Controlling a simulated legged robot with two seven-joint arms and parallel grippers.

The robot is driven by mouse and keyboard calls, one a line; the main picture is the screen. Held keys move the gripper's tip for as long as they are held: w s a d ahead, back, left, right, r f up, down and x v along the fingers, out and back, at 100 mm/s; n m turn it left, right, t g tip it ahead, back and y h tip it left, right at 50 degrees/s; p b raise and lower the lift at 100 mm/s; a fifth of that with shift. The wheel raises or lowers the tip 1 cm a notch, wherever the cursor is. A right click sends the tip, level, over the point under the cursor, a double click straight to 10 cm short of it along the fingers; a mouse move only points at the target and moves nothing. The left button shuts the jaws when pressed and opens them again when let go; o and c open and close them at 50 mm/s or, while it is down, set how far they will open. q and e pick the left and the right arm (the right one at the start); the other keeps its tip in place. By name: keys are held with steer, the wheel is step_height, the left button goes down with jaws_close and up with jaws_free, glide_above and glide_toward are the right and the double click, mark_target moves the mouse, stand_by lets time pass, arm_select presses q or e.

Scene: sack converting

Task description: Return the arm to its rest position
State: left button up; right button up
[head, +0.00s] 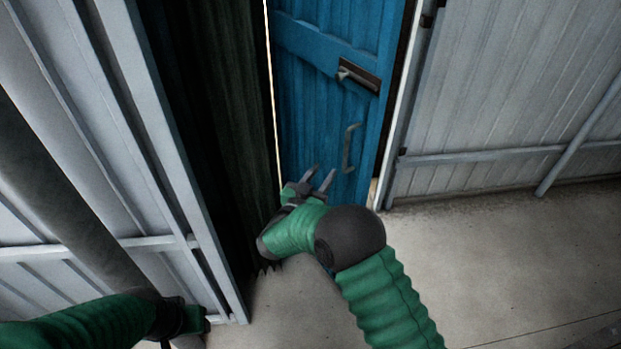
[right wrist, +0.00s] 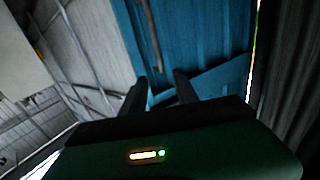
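My right arm reaches up the middle of the head view, and its gripper (head: 321,181) is in front of the lower part of a blue door (head: 310,90). The two fingers are apart with nothing between them. The right wrist view shows the same fingers (right wrist: 161,88) apart before the blue door (right wrist: 200,45). The pull handle (head: 349,148) is just above and right of the fingers, apart from them. My left arm (head: 90,325) lies at the lower left of the head view. Its fingers do not show clearly.
A lever latch (head: 358,76) sits higher on the blue door. A bright gap runs along the door's left edge. Grey panelled walls (head: 500,90) stand at right and left, with a dark corrugated panel (head: 215,110) left of the door. Bare concrete floor (head: 500,270) is clear at right.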

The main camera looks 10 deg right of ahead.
steer(key=s+d+f+n+g+y, duration=0.1)
steer(key=s+f+n+g+y, duration=0.1)
steer(key=s, duration=0.9)
steer(key=s+d+f+n+g+y, duration=0.2)
steer(key=s+g+y, duration=0.3)
steer(key=s, duration=0.6)
steer(key=s+d+f+n+g+y, duration=0.2)
steer(key=s+f+n+g+y, duration=0.1)
steer(key=s, duration=0.7)
steer(key=shift+s+f+g+y, duration=0.2)
steer(key=shift+s+g+y, duration=0.2)
steer(key=shift+g, duration=0.5)
